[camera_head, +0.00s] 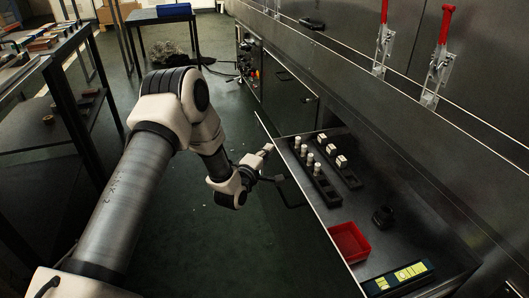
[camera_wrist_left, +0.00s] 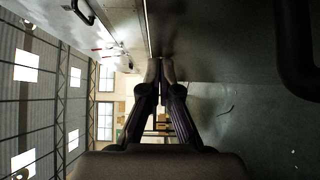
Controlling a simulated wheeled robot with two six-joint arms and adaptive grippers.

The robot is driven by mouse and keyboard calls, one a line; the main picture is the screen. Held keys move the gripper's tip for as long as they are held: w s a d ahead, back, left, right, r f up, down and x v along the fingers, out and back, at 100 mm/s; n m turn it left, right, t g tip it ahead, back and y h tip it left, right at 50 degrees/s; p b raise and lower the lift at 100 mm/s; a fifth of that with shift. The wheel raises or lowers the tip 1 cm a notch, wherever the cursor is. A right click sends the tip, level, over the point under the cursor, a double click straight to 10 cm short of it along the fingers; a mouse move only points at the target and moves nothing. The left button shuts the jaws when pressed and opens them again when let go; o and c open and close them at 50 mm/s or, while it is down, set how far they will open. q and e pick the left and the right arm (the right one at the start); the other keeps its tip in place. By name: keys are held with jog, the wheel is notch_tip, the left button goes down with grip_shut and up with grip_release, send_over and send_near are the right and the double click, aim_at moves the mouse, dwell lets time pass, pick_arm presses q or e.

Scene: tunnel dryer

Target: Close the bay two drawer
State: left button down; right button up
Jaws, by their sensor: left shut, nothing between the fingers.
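The pulled-out drawer (camera_head: 345,192) is at the right of the head view, its dark front facing the aisle. A dark bar handle (camera_head: 293,195) stands out from this front; a thick dark curved bar (camera_wrist_left: 294,50), probably the same handle, shows at the right of the wrist view. My left gripper (camera_head: 268,150) is at the drawer's front, near its far end and beyond the handle. Its fingers (camera_wrist_left: 160,68) are together and empty, close to a dark panel; I cannot tell whether they touch it. My right gripper is not in view.
The drawer holds black racks (camera_head: 323,184) with several white pieces, a red bin (camera_head: 349,242), a black ring part (camera_head: 383,216) and a black-yellow case (camera_head: 398,278). Red-handled clamps (camera_head: 440,52) stand above. A dark-framed table (camera_head: 60,85) is at left; green floor (camera_head: 250,235) lies between.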

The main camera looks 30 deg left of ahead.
pick_arm(q)
jog(key=w+d+b, duration=0.5)
jog(key=w+d, duration=1)
jog(key=w, duration=0.3)
jog(key=shift+w+d, duration=0.15)
jog(key=shift+d, duration=0.2)
